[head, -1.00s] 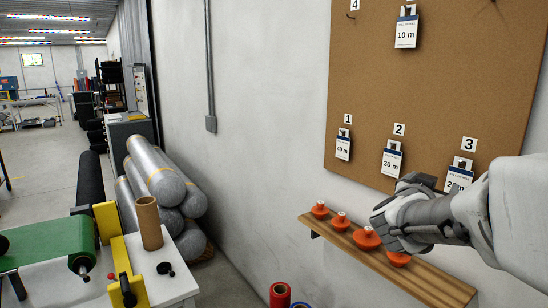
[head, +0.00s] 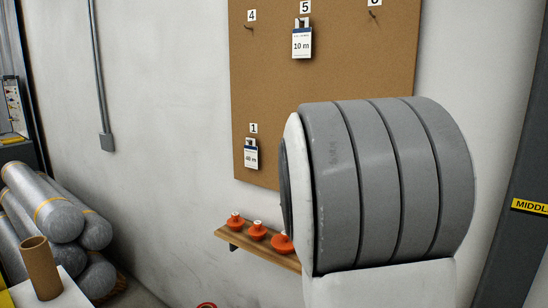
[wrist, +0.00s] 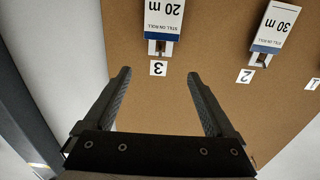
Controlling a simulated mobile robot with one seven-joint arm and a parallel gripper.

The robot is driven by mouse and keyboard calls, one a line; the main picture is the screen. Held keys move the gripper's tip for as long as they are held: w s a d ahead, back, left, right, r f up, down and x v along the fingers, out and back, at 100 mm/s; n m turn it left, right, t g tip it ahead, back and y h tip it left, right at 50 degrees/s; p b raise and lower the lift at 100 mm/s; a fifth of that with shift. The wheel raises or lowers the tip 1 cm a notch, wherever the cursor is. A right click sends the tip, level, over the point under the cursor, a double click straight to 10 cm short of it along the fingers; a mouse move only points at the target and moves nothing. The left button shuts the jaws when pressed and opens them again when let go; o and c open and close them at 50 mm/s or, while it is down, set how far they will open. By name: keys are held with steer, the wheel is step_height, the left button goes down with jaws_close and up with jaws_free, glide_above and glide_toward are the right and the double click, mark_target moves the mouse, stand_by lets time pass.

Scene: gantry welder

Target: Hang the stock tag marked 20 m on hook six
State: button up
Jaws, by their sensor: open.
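The stock tag marked 20 m (wrist: 165,22), white with a blue band, hangs on hook three, upside down at the top of the wrist view. My gripper (wrist: 158,73) is open and empty. Its fingertips stand apart on either side of the number 3 card (wrist: 158,68), and the tag lies beyond them, not between them. In the head view my arm hides the 20 m tag and the gripper. Hook six (head: 373,14) is bare at the top right of the brown board (head: 350,70), its number card cut by the picture edge.
The 30 m tag (wrist: 275,27) hangs beside the 20 m tag. The 10 m tag (head: 302,42) is on hook five and the 40 m tag (head: 251,156) on hook one. Hook four (head: 248,27) is bare. A wooden shelf (head: 240,243) with orange knobs juts out below the board.

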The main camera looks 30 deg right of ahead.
steer(key=x, duration=0.9)
steer(key=shift+w+d, duration=0.2)
steer(key=shift+d, duration=0.05)
jaws_close()
stand_by(0.4)
